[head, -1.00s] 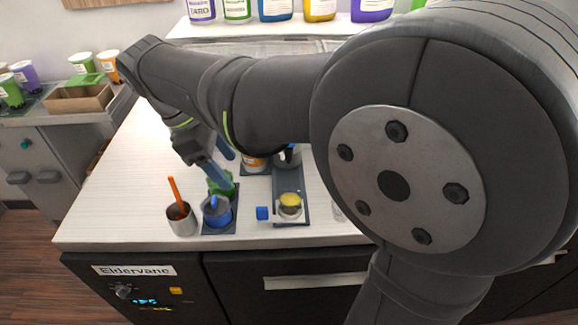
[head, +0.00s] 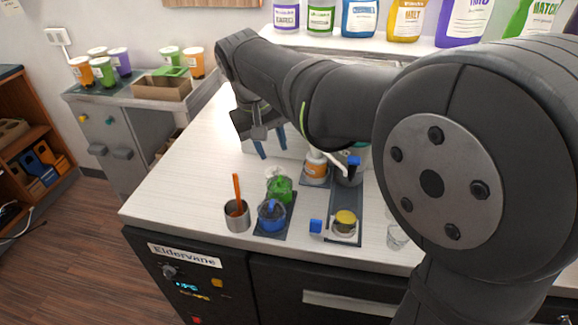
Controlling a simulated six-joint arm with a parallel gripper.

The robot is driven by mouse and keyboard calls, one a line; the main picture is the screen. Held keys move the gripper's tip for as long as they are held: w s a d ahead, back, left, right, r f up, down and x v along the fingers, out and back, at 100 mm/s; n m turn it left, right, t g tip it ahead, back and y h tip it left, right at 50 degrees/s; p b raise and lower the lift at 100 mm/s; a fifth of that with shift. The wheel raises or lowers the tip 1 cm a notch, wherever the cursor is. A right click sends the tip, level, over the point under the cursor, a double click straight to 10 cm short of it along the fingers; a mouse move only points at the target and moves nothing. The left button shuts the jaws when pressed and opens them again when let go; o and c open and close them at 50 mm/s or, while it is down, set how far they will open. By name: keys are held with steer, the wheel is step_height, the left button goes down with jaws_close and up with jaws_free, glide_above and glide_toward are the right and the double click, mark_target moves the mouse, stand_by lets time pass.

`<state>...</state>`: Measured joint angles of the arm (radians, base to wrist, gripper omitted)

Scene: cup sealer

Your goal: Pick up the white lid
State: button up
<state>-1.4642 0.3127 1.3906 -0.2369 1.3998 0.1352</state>
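My gripper (head: 271,145) has two blue fingers spread apart with nothing visible between them. It hangs above the counter, behind the green container (head: 280,189). A small whitish, round-edged thing (head: 272,172) shows just behind that container, below the fingers. It may be the white lid, but it is too small and partly hidden to be sure.
A metal cup (head: 237,218) with an orange stick and a blue container (head: 271,217) stand near the front. A dark sealer base (head: 343,238) carries a yellow-topped cup (head: 345,222). A clear cup (head: 397,237) stands to its right. The counter's left side is clear.

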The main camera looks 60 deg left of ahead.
steer(key=w+a+m+y, duration=0.1)
steer(key=a+m+y, duration=0.1)
steer(key=a+m, duration=0.4)
steer(key=m, duration=0.1)
glide_above(275, 168)
steer(key=s+d, duration=0.2)
steer(key=f, duration=1)
steer(key=shift+s+a+f, duration=0.1)
steer(key=shift+a+f, duration=0.1)
steer(key=shift+f, duration=0.2)
steer(key=x, duration=0.5)
steer(key=shift+w+a+f, duration=0.1)
steer(key=shift+w+a, duration=0.2)
steer(key=shift+w, duration=0.15)
jaws_close()
